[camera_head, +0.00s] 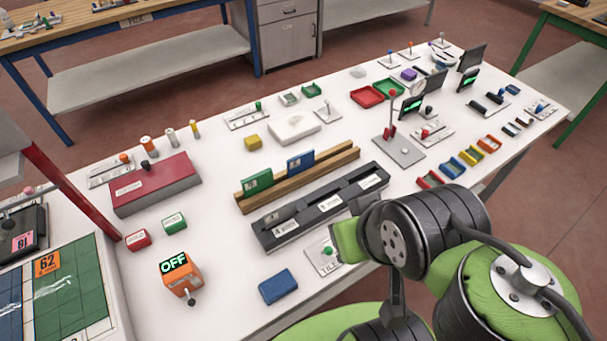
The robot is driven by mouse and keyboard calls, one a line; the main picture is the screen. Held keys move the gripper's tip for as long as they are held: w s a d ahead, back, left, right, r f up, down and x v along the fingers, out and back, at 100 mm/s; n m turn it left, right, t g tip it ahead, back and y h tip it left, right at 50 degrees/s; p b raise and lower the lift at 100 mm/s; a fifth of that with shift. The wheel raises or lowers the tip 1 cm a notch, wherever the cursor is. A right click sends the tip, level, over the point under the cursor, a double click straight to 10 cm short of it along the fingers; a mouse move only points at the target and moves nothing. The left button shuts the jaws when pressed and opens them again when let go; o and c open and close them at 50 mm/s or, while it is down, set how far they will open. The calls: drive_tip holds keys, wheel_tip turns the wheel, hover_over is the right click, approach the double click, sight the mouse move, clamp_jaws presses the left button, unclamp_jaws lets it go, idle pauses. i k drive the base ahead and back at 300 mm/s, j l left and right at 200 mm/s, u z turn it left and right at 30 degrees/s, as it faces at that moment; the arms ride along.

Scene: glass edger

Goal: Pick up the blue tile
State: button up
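A blue block (278,286) lies flat on the white table near its front edge, left of my arm. A second blue piece, an upright blue tile with a pale label (300,161), stands in the wooden rack (338,160) beside a green tile (257,183). I cannot tell for certain which of the two is the blue tile. Both are apart from my arm. My black and green arm is at the lower right, over the table's front edge. I cannot make out my gripper's fingers.
An orange box reading OFF (182,271) with a lever stands left of the blue block. A dark grey slotted rail (318,207) lies behind the block. A small plate with a green knob (325,257) sits close to my arm. Bare tabletop surrounds the block.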

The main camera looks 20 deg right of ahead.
sight(302, 162)
drive_tip(key=l+u, duration=0.2)
drive_tip(key=u, duration=0.25)
drive_tip(key=l+u, duration=0.2)
drive_tip(key=u, duration=0.25)
drive_tip(key=l+u, duration=0.2)
drive_tip(key=u, duration=0.3)
drive_tip(key=k+l+u, duration=0.1)
drive_tip(key=u, duration=0.35)
drive_tip(key=k+l+u, duration=0.1)
drive_tip(key=u, duration=0.35)
drive_tip(key=k+l+u, duration=0.15)
drive_tip(key=u, duration=0.3)
drive_tip(key=k+l+u, duration=0.1)
drive_tip(key=u, duration=0.35)
drive_tip(key=k+u, duration=0.15)
drive_tip(key=u, duration=0.35)
